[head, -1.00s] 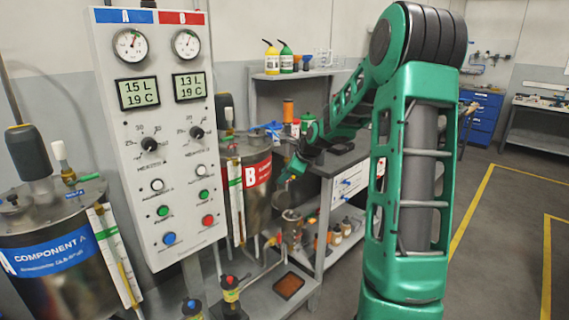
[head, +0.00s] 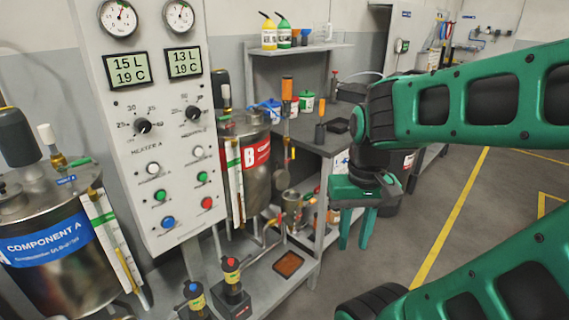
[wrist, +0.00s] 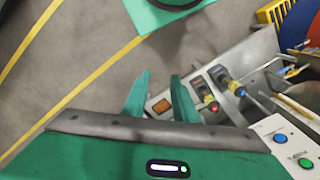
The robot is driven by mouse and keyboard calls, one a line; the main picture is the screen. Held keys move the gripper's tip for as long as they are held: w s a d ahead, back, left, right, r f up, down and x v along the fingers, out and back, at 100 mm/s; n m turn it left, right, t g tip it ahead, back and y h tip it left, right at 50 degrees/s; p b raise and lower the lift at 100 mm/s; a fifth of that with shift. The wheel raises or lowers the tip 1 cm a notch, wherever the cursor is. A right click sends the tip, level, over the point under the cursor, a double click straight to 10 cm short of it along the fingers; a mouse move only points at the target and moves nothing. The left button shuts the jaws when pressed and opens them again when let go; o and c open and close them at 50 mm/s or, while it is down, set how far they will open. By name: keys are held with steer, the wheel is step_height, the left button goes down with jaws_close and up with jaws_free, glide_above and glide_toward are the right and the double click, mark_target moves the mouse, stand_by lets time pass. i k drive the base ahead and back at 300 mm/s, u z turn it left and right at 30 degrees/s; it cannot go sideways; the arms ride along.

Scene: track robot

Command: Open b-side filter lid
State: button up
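A small metal pot (head: 292,201), which may be the b-side filter, stands at the front right of the B tank (head: 257,172). Its top is too small to tell whether a lid is on it. My gripper (head: 354,244) is to the right of this pot and apart from it, fingers pointing down, in front of the bench's right end. In the wrist view my gripper (wrist: 160,75) shows two separated fingers with nothing between them. The pot cannot be made out in the wrist view.
The control panel (head: 147,130) and the component A tank (head: 55,240) stand at the left. Two valves, one red-topped (head: 231,280) and one blue-topped (head: 194,298), stand on the low shelf beside an orange plate (head: 289,264). The bench (head: 320,145) holds tools and containers. Floor at right is clear.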

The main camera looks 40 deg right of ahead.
mark_target(280, 179)
steer(key=z, duration=0.2)
steer(key=i, duration=0.85)
steer(key=z, duration=0.1)
